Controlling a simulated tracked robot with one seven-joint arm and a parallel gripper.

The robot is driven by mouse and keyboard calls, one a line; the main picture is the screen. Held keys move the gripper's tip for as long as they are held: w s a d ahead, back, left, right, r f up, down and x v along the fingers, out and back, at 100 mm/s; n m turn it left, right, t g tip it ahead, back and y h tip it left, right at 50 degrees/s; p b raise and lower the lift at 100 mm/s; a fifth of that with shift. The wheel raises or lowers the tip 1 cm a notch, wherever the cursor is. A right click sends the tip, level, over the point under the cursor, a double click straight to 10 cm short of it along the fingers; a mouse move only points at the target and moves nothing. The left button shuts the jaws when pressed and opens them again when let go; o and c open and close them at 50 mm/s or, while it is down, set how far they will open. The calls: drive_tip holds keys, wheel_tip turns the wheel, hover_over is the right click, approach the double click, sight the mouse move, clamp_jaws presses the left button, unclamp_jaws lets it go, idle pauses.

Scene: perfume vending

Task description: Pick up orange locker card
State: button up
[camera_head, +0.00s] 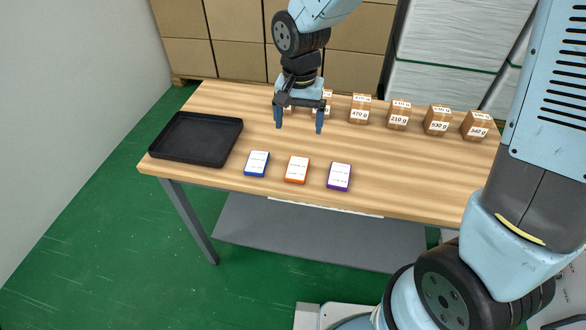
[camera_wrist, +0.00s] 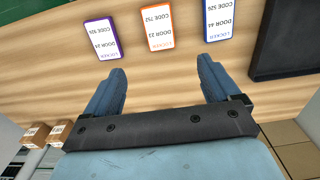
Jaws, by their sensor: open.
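The orange locker card (camera_head: 297,169) lies flat on the wooden table, between a blue card (camera_head: 257,163) and a purple card (camera_head: 339,176). In the wrist view the orange card (camera_wrist: 157,26) is at the top, beyond the fingertips and roughly between them sideways. It reads "DOOR 23" or similar, upside down, with a code of 752. My gripper (camera_head: 298,129) is open and empty, fingers pointing down above the table, behind the card row. Its two blue fingers also show in the wrist view (camera_wrist: 161,80). Nothing hides the orange card.
A black tray (camera_head: 196,160) sits at the table's left end. Several brown boxes with weight labels (camera_head: 398,114) stand along the back edge, some partly hidden by my gripper. The wooden table (camera_head: 420,170) is bare right of the cards. Stacked cartons stand behind.

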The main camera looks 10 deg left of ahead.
hover_over(298, 165)
drive_tip(key=f, duration=0.8)
drive_tip(key=shift+s+a, duration=0.1)
drive_tip(key=shift+a, duration=0.1)
drive_tip(key=shift+d+f, duration=0.2)
drive_tip(key=shift+f, duration=2.95)
drive_tip(key=shift+c, duration=0.2)
drive_tip(key=c, duration=1.1)
drive_tip(key=shift+r, duration=0.15)
